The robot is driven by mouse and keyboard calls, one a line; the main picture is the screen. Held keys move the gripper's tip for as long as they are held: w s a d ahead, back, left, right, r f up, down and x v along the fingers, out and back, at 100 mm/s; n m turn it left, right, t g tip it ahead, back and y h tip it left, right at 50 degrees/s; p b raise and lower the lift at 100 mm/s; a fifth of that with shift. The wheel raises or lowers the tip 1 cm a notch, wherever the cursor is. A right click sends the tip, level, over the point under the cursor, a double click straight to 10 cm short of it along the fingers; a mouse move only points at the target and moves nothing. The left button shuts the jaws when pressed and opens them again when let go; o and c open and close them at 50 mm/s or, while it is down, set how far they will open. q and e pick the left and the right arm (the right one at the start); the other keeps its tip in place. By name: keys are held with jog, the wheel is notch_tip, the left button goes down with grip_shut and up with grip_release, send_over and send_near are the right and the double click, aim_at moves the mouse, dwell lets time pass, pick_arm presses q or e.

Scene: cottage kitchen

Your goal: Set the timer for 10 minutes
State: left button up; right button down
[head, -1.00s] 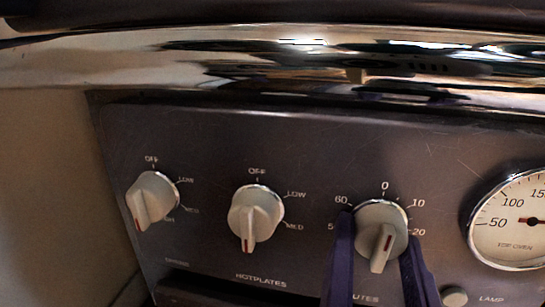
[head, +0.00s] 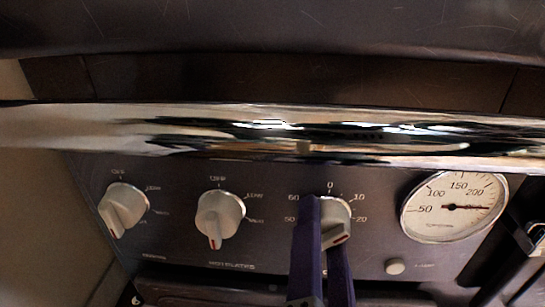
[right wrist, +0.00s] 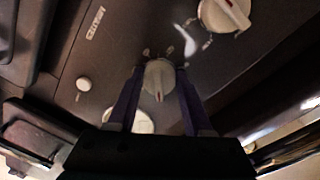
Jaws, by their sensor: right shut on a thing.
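The timer knob (head: 337,216) is a cream dial on the dark stove panel, with a scale marked 0, 10, 20, 50 and 60 around it. Its ridge bears a red mark that faces the lower right, below the 20; the exact reading is hard to tell. My right gripper (head: 323,222) has its purple fingers on the knob, shut on it; one finger covers part of its left side. In the right wrist view the knob (right wrist: 159,78) sits between the two fingers. My left gripper is not in view.
Two hotplate knobs, a middle one (head: 219,214) and a left one (head: 123,207), sit left of the timer. A round oven gauge (head: 453,222) and a small lamp button (head: 395,266) are to its right. A chrome rail (head: 240,135) runs across above the panel.

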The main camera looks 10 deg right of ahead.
jog(key=shift+m, duration=0.6)
jog(key=shift+c, duration=1.5)
grip_release()
jog(key=shift+s, duration=0.1)
jog(key=shift+s+a, duration=0.15)
jog(key=shift+s, duration=0.2)
jog(key=p+v, duration=0.1)
jog(key=v, duration=0.8)
jog(key=shift+r, duration=0.1)
